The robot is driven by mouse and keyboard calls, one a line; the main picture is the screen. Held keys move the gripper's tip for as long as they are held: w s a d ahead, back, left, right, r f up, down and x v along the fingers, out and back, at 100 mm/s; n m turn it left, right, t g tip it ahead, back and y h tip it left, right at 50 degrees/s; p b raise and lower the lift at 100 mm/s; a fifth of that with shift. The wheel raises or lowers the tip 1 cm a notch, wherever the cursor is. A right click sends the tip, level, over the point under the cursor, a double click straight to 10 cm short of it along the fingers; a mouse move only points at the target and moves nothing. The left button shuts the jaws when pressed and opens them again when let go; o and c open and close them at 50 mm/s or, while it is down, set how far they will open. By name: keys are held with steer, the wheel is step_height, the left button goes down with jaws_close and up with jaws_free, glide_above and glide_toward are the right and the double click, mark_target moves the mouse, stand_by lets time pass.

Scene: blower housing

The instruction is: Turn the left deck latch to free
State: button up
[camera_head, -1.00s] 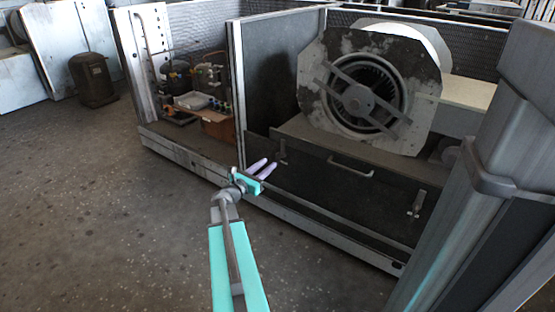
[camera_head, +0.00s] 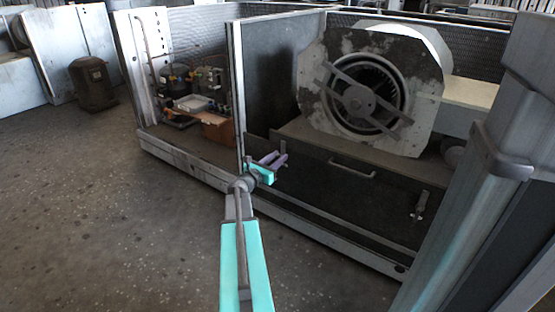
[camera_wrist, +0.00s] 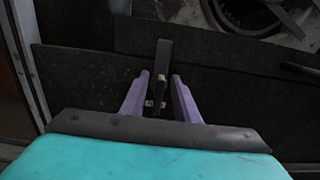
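The left deck latch (camera_head: 283,147) is a small dark upright handle on the front panel below the blower. In the wrist view the latch (camera_wrist: 163,58) stands upright between my fingers, with small bright fittings near its lower part. My gripper (camera_wrist: 159,77) is open, with one purple finger on each side of the latch and a visible gap on both sides. In the head view my gripper (camera_head: 278,159) is at the latch and partly hides its lower part. I cannot tell how deep the fingers reach.
The dark deck panel (camera_head: 310,178) has a bar handle (camera_head: 352,168) in its middle and a right latch (camera_head: 420,205). The blower (camera_head: 370,95) sits above. A vertical partition (camera_head: 237,90) stands left of the latch. Open floor (camera_head: 120,220) lies at the left.

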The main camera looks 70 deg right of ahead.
jaws_close()
